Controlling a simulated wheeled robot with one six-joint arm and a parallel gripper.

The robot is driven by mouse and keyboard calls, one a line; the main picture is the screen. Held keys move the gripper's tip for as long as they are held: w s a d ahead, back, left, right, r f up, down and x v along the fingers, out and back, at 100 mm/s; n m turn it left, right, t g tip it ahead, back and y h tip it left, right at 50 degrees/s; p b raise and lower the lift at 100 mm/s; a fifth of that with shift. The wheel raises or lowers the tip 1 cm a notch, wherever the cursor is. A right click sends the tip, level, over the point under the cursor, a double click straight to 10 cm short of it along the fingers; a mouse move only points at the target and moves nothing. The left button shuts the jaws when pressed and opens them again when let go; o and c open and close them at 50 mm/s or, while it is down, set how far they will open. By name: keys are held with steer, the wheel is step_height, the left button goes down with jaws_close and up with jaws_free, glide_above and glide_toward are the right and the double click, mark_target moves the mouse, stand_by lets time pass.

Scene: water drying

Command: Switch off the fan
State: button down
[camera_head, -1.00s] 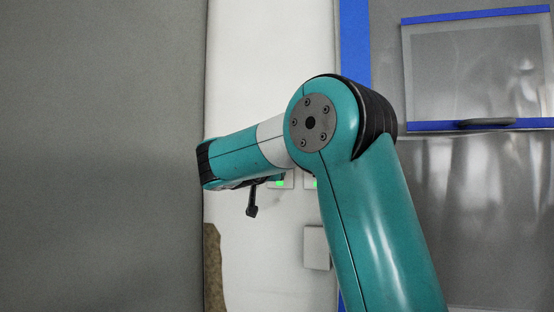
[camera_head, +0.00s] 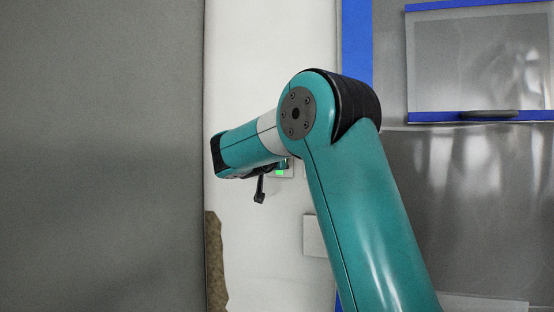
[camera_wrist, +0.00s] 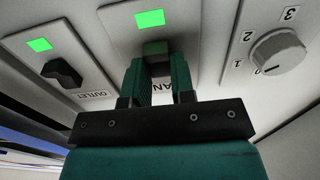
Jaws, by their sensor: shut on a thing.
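The fan switch (camera_wrist: 155,48) is on a pale panel in the wrist view, with a lit green light (camera_wrist: 150,18) above it. Its label is partly covered by my fingers and only "AN" shows. My gripper (camera_wrist: 158,66) has its two teal fingers on either side of the switch and is shut on it. Which way the switch is tipped is hard to tell. In the head view, a green light (camera_head: 280,172) shows beside my gripper's end, and the switch itself is hidden.
The outlet switch (camera_wrist: 62,73), with a lit green light (camera_wrist: 40,44), is left of the fan switch. A round dial (camera_wrist: 278,53) numbered 0 to 3 is on the right. In the head view, a large grey surface (camera_head: 100,150) fills the left, and a blue-edged pane (camera_head: 480,60) is at upper right.

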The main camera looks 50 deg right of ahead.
steer(key=h+b, duration=0.1)
steer(key=b, duration=0.3)
steer(key=shift+a+f+t+b, duration=0.1)
steer(key=shift+f+t+b, duration=0.2)
steer(key=shift+t, duration=0.1)
steer(key=shift+r, duration=0.2)
steer(key=c, duration=1)
jaws_free()
steer(key=shift+o, duration=0.2)
